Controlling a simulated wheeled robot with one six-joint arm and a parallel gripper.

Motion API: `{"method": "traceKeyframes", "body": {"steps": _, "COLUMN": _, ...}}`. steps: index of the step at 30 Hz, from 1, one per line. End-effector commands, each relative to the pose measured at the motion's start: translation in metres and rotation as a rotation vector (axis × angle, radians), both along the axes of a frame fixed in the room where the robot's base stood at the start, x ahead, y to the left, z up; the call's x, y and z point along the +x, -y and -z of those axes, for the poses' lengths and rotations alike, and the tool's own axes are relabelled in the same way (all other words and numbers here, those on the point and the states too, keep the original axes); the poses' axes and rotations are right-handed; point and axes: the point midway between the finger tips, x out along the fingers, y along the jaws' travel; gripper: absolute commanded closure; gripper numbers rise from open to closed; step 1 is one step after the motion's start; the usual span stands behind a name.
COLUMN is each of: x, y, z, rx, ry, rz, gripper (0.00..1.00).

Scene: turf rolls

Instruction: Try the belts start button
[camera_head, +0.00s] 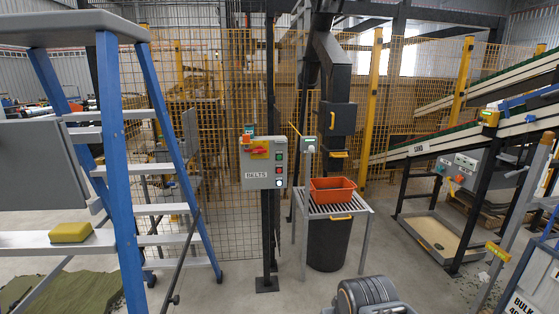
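A grey control box (263,178) labelled "BELTS" stands on a black post, a little left of the middle of the view. My gripper is not in view; a dark ribbed part at the bottom edge may be mine.
A blue stepladder (122,180) with a yellow sponge-like block (70,232) stands at left. Right of the post, an orange bin (332,190) sits on a slatted stand above a black drum (328,245). Conveyors (470,135) and a tray (437,238) are at right. Mesh fencing stands behind.

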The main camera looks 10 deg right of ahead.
Motion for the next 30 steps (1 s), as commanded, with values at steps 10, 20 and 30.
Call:
{"method": "traceKeyframes", "body": {"steps": 10, "x": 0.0, "y": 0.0, "z": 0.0, "rx": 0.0, "ry": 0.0, "rz": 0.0, "gripper": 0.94}}
{"method": "traceKeyframes", "body": {"steps": 20, "x": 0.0, "y": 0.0, "z": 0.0, "rx": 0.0, "ry": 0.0, "rz": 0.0, "gripper": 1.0}}
{"method": "traceKeyframes", "body": {"steps": 30, "x": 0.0, "y": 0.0, "z": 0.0, "rx": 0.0, "ry": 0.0, "rz": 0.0, "gripper": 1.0}}
